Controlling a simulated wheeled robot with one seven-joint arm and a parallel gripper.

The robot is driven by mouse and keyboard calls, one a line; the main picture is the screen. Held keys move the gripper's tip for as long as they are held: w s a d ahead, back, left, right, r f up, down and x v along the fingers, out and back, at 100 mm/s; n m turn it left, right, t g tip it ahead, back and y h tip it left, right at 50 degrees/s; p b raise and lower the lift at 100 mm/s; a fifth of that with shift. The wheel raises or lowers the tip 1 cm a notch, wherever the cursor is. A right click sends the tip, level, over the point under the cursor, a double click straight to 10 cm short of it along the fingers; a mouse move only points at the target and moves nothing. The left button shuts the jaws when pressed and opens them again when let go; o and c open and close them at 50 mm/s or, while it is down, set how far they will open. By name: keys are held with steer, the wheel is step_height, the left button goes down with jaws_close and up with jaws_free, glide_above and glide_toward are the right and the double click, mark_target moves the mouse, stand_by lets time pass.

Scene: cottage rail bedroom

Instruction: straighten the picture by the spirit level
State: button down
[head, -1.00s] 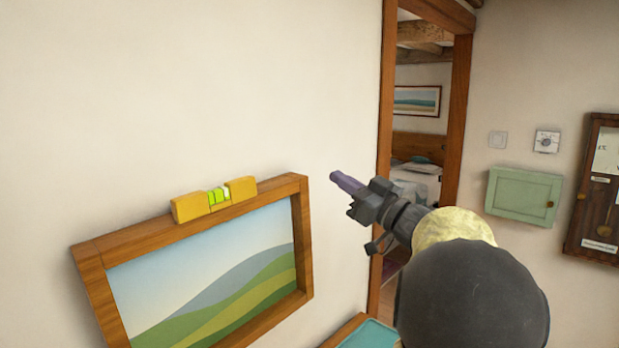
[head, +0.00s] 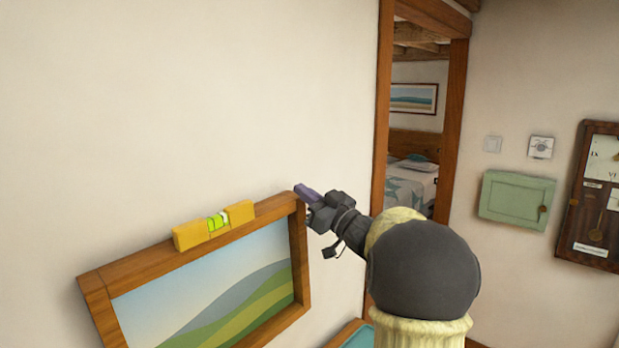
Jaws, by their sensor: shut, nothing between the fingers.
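The picture is a green hill landscape in a brown wooden frame (head: 190,256), hanging on the left wall. A yellow spirit level (head: 191,235) lies along the frame's top edge; its green vial (head: 217,221) faces me, but the bubble is too small to read surely. The top edge rises to the right in the head view; perspective makes its true tilt hard to tell. My gripper (head: 306,193) is shut and empty, its purple fingertips at the frame's upper right corner. I cannot tell whether they touch it.
A doorway (head: 453,125) opens right of the picture onto a bedroom with a bed (head: 412,190). A green wall cabinet (head: 515,199) and a wall clock (head: 592,196) hang farther right. A teal-topped surface (head: 357,338) lies below. The wall above the picture is bare.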

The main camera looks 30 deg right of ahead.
steer(key=shift+f, duration=0.4)
steer(key=shift+d+f+b, duration=0.15)
steer(key=shift+f+b, duration=0.6)
steer(key=shift+b, duration=0.3)
steer(key=s+d+b, duration=0.3)
steer(key=s, duration=0.6)
steer(key=shift+r, duration=0.35)
